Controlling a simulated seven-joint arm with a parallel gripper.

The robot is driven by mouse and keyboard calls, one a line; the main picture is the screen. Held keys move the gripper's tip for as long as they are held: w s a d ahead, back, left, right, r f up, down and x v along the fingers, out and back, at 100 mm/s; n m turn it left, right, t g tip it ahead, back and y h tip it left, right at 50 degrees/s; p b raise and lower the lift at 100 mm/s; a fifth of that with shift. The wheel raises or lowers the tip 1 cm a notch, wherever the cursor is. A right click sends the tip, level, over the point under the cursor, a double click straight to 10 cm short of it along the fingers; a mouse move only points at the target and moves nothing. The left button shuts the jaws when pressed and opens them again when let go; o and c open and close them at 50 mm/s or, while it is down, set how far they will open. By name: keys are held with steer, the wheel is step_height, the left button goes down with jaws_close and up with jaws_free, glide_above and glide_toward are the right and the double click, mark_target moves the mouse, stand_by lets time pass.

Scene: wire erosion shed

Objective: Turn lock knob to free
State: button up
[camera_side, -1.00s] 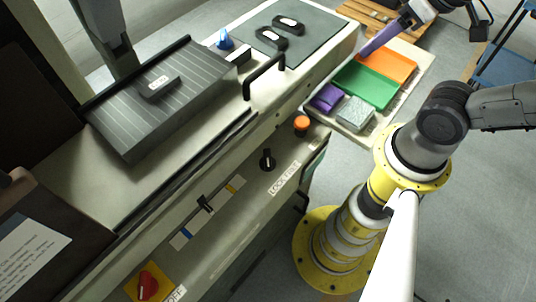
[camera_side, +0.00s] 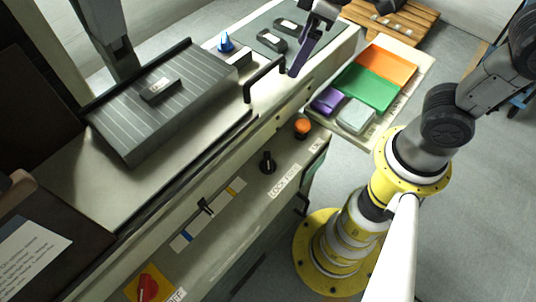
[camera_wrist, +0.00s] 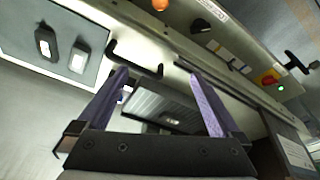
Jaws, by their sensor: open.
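The black lock knob (camera_side: 267,162) is on the front panel of the machine, beside a white label (camera_side: 284,180) that appears to read LOCK FREE. In the wrist view the knob (camera_wrist: 201,26) is small, near the top, with the label (camera_wrist: 215,9) above it. Its pointer direction is too small to tell for certain. My gripper (camera_side: 293,73) has purple fingers and is above the machine's right end, near the black bar handle, well apart from the knob. In the wrist view my gripper (camera_wrist: 158,78) is open with nothing between its fingers.
A black bar handle (camera_side: 265,78) stands up from the machine near my fingers. An orange button (camera_side: 302,126), a sliding lever (camera_side: 205,206) and a red knob (camera_side: 148,288) share the front panel. Green (camera_side: 368,88) and orange trays are to the right.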

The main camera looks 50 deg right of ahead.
steer(key=w+a+f+n+g, duration=0.1)
steer(key=a+f+n+g, duration=0.1)
steer(key=a+f, duration=0.35)
steer(key=n+g+h, duration=0.1)
steer(key=n, duration=0.1)
glide_above(268, 160)
step_height(268, 160, down, 5)
step_height(268, 160, down, 14)
steer(key=shift+r, duration=0.25)
steer(key=c, duration=1.4)
